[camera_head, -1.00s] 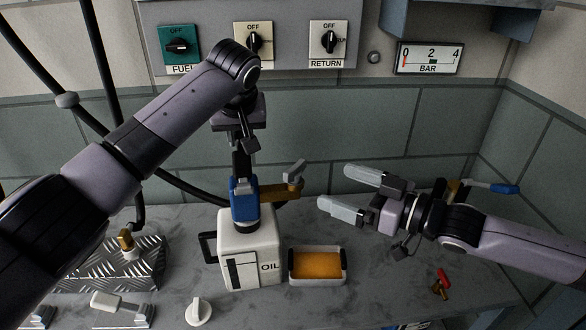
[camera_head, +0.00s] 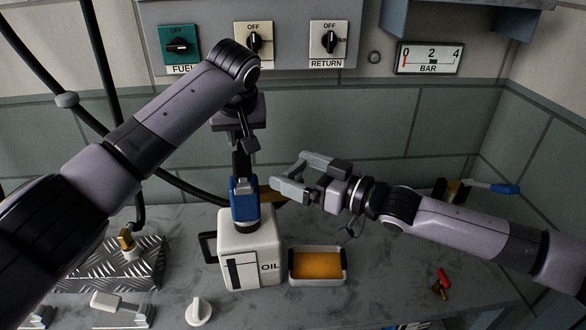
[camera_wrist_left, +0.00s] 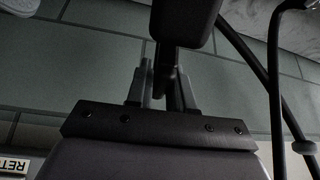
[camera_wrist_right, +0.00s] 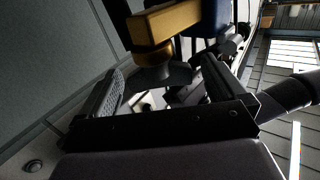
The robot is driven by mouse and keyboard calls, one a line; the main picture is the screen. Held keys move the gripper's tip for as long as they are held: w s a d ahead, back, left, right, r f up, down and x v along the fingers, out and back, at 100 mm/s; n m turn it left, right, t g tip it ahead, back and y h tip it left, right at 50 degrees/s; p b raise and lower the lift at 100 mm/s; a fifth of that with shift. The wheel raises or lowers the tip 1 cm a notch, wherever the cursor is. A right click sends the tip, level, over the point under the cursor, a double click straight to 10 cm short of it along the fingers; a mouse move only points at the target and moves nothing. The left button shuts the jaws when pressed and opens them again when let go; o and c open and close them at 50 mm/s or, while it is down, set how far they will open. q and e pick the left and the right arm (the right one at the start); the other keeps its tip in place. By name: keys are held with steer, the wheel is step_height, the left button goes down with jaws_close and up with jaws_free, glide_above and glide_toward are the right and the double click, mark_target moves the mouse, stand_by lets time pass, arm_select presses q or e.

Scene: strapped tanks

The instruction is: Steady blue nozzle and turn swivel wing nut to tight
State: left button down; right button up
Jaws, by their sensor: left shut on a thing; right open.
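The blue nozzle (camera_head: 244,203) stands upright in the top of the white OIL can. My left gripper (camera_head: 241,150) comes from above, shut on the nozzle's dark upper part; in the left wrist view a black piece (camera_wrist_left: 170,70) lies between the fingers. A brass spout (camera_head: 270,197) sticks out to the right of the nozzle. My right gripper (camera_head: 285,175) is open at the spout's end and hides the swivel wing nut in the head view. The right wrist view shows the brass spout (camera_wrist_right: 165,25) and a dark grey part below it, probably the wing nut (camera_wrist_right: 165,76), between the open fingers.
The OIL can (camera_head: 250,250) stands beside an orange-filled tray (camera_head: 316,279). A white knob (camera_head: 199,311) and a red-handled valve (camera_head: 442,283) lie on the bench. Dark hoses hang at left.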

steer(key=shift+w+a, duration=0.4)
steer(key=shift+a, duration=0.15)
steer(key=shift+c, duration=0.3)
steer(key=c, duration=1)
steer(key=shift+s+a, duration=0.1)
steer(key=shift+a, duration=0.05)
